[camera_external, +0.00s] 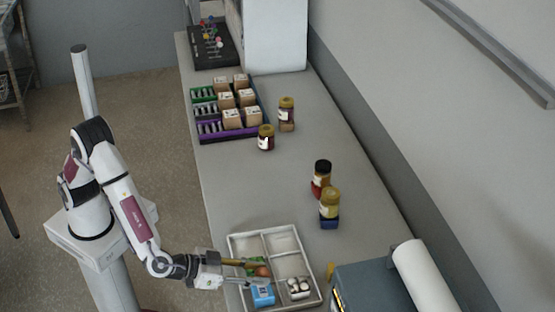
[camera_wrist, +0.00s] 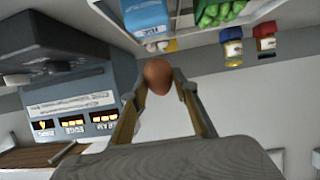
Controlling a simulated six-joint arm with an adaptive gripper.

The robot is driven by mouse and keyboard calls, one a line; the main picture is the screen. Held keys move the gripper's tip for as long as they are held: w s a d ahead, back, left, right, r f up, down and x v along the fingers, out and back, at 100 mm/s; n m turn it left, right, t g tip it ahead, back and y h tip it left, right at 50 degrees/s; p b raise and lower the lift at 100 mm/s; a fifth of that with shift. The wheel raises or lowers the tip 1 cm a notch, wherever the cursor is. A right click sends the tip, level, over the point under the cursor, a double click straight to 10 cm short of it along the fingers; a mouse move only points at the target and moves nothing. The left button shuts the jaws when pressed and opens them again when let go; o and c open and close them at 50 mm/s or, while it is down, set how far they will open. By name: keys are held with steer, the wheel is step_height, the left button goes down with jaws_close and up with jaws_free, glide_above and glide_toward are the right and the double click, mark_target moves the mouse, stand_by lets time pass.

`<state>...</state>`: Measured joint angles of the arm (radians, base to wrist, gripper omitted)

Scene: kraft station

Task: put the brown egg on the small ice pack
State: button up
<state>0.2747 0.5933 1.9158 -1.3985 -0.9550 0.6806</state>
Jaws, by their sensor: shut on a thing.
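The brown egg (camera_wrist: 158,76) is held between the two fingers of my gripper (camera_wrist: 160,85). In the external view the egg (camera_external: 263,271) shows at the fingertips of my gripper (camera_external: 250,268), over the left half of a white divided tray (camera_external: 284,231). A blue pack with white markings (camera_external: 262,295), which looks like the small ice pack, lies in the tray's front left compartment, just nearer the camera than the egg. It also shows at the top of the wrist view (camera_wrist: 146,16). The exact height of the egg above the tray is unclear.
A green item (camera_external: 256,261) lies partly hidden behind my fingers in the tray. White and dark items (camera_external: 298,288) fill the front right compartment; the back right one looks empty. Jars (camera_external: 329,208) stand behind the tray. A blue-grey machine (camera_external: 375,285) stands at right.

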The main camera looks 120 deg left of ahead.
steer(key=shift+f, duration=0.1)
steer(key=shift+f, duration=1.75)
steer(key=shift+f, duration=0.15)
steer(key=o, duration=0.8)
steer(key=shift+s+d+r, duration=0.35)
steer(key=shift+d+r, duration=0.05)
steer(key=v, duration=1)
steer(key=shift+s+d+r, duration=0.15)
steer(key=shift+s+d, duration=0.05)
steer(key=shift+s, duration=0.1)
